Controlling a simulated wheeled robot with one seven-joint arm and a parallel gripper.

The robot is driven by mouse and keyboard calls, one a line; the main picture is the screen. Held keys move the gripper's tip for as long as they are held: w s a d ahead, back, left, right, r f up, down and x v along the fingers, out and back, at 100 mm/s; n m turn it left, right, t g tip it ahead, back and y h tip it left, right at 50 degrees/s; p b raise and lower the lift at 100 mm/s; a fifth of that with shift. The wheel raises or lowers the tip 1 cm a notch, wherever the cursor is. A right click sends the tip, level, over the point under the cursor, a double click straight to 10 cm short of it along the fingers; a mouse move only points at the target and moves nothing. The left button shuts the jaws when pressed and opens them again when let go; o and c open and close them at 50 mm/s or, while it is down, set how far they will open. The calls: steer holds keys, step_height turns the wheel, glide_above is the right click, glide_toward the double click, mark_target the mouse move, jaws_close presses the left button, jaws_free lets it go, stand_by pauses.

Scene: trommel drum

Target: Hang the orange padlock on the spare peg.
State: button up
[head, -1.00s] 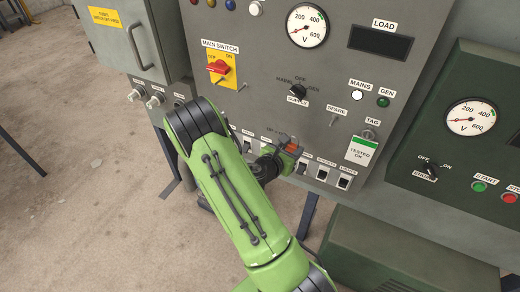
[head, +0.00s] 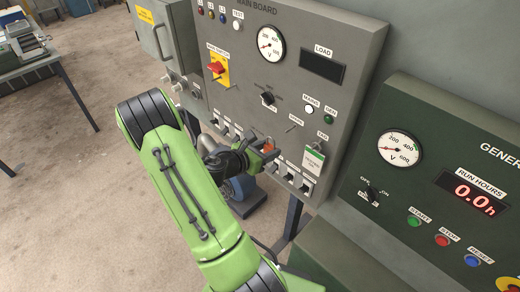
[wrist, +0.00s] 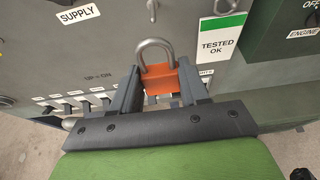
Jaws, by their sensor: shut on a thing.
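The orange padlock (wrist: 160,86) sits between the two fingers of my gripper (wrist: 160,92), shackle upward. In the head view the padlock (head: 269,147) shows only as a small orange patch, mostly hidden by my gripper (head: 264,153). The shackle is closed in the wrist view. The spare peg (head: 290,129) is a thin pin sticking out of the grey board below the SPARE label, above and right of the padlock. In the wrist view a peg (wrist: 152,8) shows at the top edge, above the shackle and apart from it.
A green and white TESTED OK tag (head: 314,159) hangs right of the peg. The red main switch (head: 216,67) is at upper left. A green generator panel (head: 440,130) stands at right.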

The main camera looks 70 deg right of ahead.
steer(key=shift+s+d+f, duration=0.1)
steer(key=shift+s+d, duration=0.05)
steer(key=shift+d, duration=0.4)
steer(key=shift+s+d, duration=0.4)
steer(key=shift+d, duration=0.15)
steer(key=shift+s+d+f+p, duration=0.1)
steer(key=shift+s+d, duration=0.25)
steer(key=shift+d, duration=0.5)
steer(key=shift+s+d+f+p, duration=0.15)
steer(key=shift+s+d, duration=0.2)
steer(key=shift+d, duration=0.55)
steer(key=shift+s+d+f+p, duration=0.1)
steer(key=shift+s+d, duration=0.25)
steer(key=shift+d, duration=0.5)
steer(key=shift+s+d+f+p, duration=0.2)
steer(key=shift+d+f+p, duration=0.1)
steer(key=shift+d, duration=0.25)
steer(key=o, duration=1.2)
